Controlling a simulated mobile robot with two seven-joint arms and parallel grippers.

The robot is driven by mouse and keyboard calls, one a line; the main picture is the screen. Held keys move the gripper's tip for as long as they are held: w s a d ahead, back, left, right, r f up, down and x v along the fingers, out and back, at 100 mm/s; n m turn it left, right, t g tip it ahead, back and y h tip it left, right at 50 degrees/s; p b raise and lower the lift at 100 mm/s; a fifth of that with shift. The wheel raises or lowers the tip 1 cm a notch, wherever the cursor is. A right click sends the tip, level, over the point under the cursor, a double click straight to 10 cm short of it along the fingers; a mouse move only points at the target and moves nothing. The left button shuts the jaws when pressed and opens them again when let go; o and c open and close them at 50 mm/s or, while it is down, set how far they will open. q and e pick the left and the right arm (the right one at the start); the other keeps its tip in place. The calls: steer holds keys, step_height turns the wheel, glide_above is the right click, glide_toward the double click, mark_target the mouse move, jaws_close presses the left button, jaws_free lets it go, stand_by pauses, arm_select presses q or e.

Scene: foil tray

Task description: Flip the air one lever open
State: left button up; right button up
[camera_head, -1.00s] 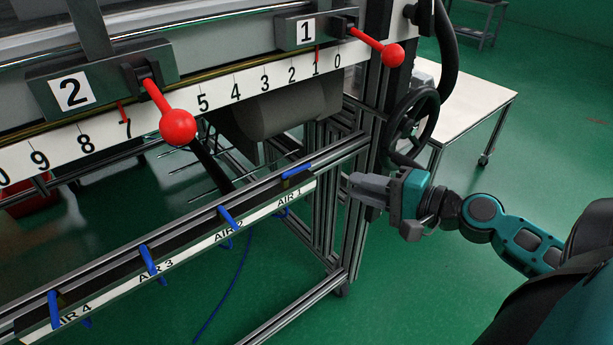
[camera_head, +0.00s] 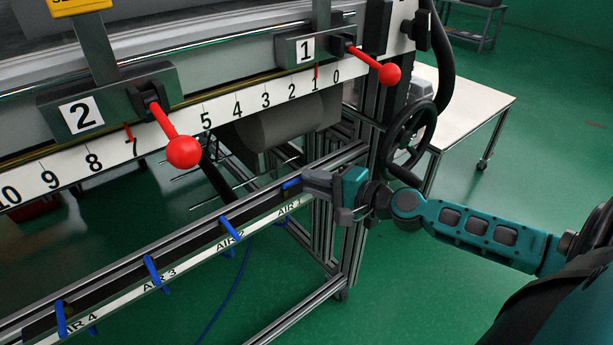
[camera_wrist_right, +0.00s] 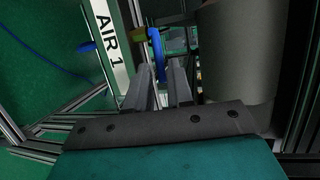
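The blue air one lever (camera_head: 291,184) is at the right end of the black rail, above the AIR 1 label (camera_head: 288,209). It lies roughly along the rail, while the other blue levers point across it. My right gripper (camera_head: 307,178) is right beside it, coming in from the right and partly covering it. In the right wrist view the two fingers (camera_wrist_right: 163,72) are apart, with the blue lever (camera_wrist_right: 157,50) seen at their tips, roughly between them. Whether they touch it I cannot tell. My left gripper is out of view.
Blue levers for AIR 2 (camera_head: 230,230), AIR 3 (camera_head: 152,270) and AIR 4 (camera_head: 61,318) sit along the rail. Two red-knobbed handles (camera_head: 184,152) (camera_head: 389,74) stick out above. A handwheel (camera_head: 408,135) and a white table (camera_head: 470,98) are at the right.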

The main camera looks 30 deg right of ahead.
steer(key=shift+x, duration=1.15)
steer(key=shift+c, duration=0.3)
jaws_close()
